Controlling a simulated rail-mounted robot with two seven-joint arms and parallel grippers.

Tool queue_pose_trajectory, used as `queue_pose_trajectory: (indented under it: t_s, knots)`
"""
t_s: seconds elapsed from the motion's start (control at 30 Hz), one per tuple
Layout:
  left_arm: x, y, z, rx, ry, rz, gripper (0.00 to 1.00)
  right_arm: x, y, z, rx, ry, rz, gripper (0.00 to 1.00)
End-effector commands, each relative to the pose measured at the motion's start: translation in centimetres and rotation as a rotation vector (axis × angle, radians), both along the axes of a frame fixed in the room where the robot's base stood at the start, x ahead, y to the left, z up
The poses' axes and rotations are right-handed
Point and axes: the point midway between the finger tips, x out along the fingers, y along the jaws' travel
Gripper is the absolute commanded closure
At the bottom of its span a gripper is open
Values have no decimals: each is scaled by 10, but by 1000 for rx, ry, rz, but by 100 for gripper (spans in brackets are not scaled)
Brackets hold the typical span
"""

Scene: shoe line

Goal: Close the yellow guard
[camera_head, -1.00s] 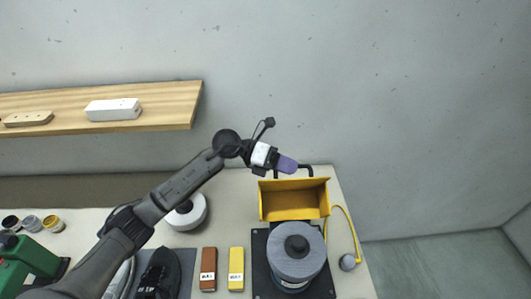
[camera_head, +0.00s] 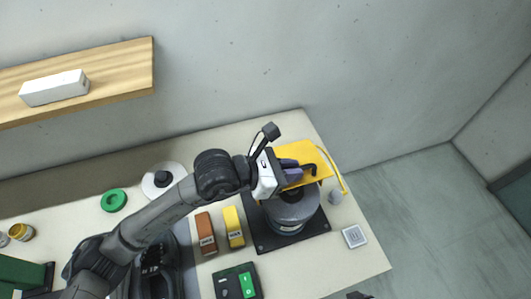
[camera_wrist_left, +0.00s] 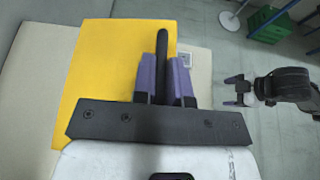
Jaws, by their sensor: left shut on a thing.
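The yellow guard (camera_head: 316,155) is tipped forward over the back of the grey round wheel unit (camera_head: 292,208), whose front part still shows. In the left wrist view the guard (camera_wrist_left: 115,60) is a flat yellow plate with a black bar handle (camera_wrist_left: 162,60). My left gripper (camera_head: 304,171) is at the guard's top, shut on the handle, with its purple fingers (camera_wrist_left: 163,80) on either side of the bar. My right gripper (camera_wrist_left: 232,91) shows in the left wrist view, away from the guard, with its fingers apart and nothing between them.
Brown (camera_head: 205,233) and yellow (camera_head: 233,227) blocks lie left of the wheel. A switch box (camera_head: 237,284) with a green button is in front. A light square switch (camera_head: 354,236) is to the right. A wooden shelf (camera_head: 110,70) hangs at upper left.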

Motion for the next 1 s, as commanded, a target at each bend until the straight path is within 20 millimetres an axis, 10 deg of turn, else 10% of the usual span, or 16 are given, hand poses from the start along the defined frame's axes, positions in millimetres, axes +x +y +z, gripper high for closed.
queue_pose_trajectory:
  t_s: [1.0]
  knots:
    - [-29, -1, -29, 30, -85, 15, 100, -1, 2, -18, 7, 3, -4, 28]
